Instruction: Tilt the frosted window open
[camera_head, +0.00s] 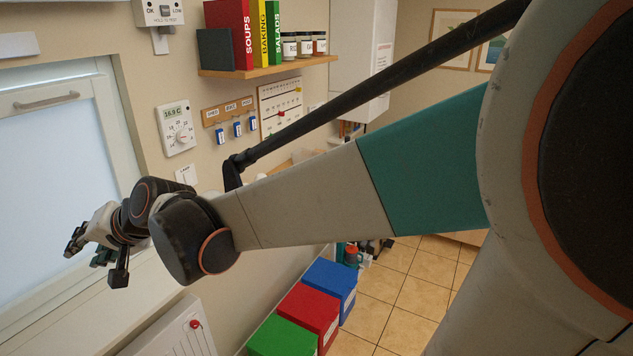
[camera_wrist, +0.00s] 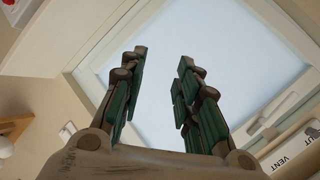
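The frosted window (camera_head: 45,165) fills the left side of the head view, a pale pane in a white frame that looks flush with its surround. A grey bar handle (camera_head: 47,101) runs along its top rail. My gripper (camera_head: 95,260) is in front of the lower right part of the window, well below the handle. In the wrist view the frosted pane (camera_wrist: 215,55) lies beyond my gripper (camera_wrist: 163,62). Its fingers are spread apart with nothing between them. The handle (camera_wrist: 288,104) shows at the right there, away from the fingers.
A plate lettered VENT (camera_wrist: 303,148) is beside the window. A thermostat dial (camera_head: 177,128) and blue-tagged key hooks (camera_head: 237,128) are on the wall to the right. A shelf (camera_head: 265,69) with books and jars is above. A white radiator (camera_head: 175,335) and coloured boxes (camera_head: 308,312) stand below.

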